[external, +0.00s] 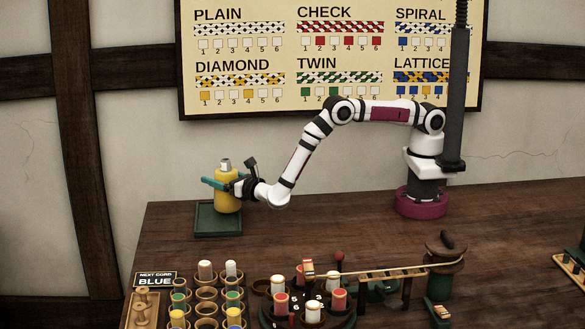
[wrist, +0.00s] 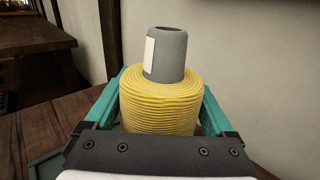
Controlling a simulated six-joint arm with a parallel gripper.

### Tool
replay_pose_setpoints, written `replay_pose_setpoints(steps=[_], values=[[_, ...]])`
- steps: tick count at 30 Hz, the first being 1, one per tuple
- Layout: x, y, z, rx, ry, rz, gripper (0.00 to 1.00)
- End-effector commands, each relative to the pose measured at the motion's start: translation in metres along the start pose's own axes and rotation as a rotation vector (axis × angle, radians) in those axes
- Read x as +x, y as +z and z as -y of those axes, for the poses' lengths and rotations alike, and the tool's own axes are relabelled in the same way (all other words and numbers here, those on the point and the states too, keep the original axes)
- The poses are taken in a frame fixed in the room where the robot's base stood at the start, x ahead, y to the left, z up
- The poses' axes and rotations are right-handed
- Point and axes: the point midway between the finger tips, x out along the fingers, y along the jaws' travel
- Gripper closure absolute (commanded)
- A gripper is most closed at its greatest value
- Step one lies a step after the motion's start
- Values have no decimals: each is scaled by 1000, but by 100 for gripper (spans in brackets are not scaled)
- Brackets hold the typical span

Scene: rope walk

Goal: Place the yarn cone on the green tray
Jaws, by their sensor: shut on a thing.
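The yarn cone (external: 228,196) is yellow with a grey core on top, and it stands upright at the left end of the table. In the wrist view the yarn cone (wrist: 160,103) fills the middle between my teal fingers. My gripper (external: 222,184) is shut on the yarn cone, one finger on each side. The green tray (external: 206,220) is dark green and lies under the cone in the external view. A corner of the tray (wrist: 46,167) shows at the lower left of the wrist view. I cannot tell whether the cone's base touches the tray.
A rack of bobbins (external: 207,293) stands at the front of the table, with a round holder (external: 340,318) of more bobbins to its right. A stretched cord runs to a green spool stand (external: 444,272). The table between the tray and my base is clear.

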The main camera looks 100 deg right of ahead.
Motion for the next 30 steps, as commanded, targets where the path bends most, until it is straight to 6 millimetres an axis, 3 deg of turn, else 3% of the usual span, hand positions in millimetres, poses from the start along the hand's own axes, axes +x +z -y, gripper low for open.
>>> replay_pose_setpoints(steps=[8,9,11,20,30], values=[[0,-5,0,0,0,0,79],[0,-6,0,0,0,0,10],[0,-6,0,0,0,0,0],[-2,2,0,1,1,0,0],[-94,0,-1,-2,4,-1,0]])
